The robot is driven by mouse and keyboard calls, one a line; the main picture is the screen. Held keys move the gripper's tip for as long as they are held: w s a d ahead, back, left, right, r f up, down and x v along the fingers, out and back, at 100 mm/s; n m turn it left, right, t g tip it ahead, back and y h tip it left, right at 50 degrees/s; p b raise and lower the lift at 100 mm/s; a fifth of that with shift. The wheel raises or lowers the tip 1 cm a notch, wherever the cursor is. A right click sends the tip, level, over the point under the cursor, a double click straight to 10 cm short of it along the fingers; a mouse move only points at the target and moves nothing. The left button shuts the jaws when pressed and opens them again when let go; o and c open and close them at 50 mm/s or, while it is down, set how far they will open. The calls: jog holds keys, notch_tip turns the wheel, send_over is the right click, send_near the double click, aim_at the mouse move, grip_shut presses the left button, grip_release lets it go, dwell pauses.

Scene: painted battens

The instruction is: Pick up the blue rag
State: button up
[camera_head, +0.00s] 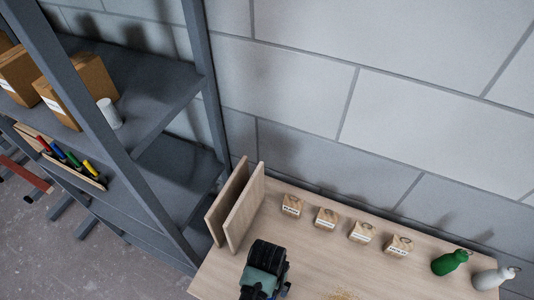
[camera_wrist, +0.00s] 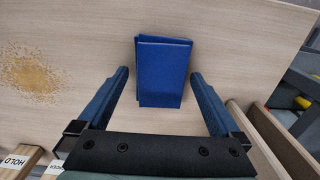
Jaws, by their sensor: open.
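The blue rag (camera_wrist: 163,74) lies folded flat on the wooden table (camera_wrist: 90,28), seen in the wrist view. My gripper (camera_wrist: 160,82) is above it with its two fingers apart, one on each side of the rag and not visibly touching it. The jaws are empty. In the head view my gripper (camera_head: 264,272) is over the near left part of the table, and the rag is hidden there.
Two upright wooden boards (camera_head: 236,205) stand at the table's left edge. Several labelled wooden blocks (camera_head: 326,218) line the back, with a green bottle (camera_head: 450,262) and a white bottle (camera_head: 490,278) at right. Sawdust-like crumbs (camera_wrist: 28,75) lie beside the rag. A grey shelf (camera_head: 165,95) stands left.

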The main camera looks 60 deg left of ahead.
jog(key=shift+c, duration=0.2)
jog(key=c, duration=1.1)
jog(key=shift+c, duration=0.2)
jog(key=shift+r, duration=0.15)
notch_tip(320, 180, up, 10)
jog(key=shift+b, duration=0.45)
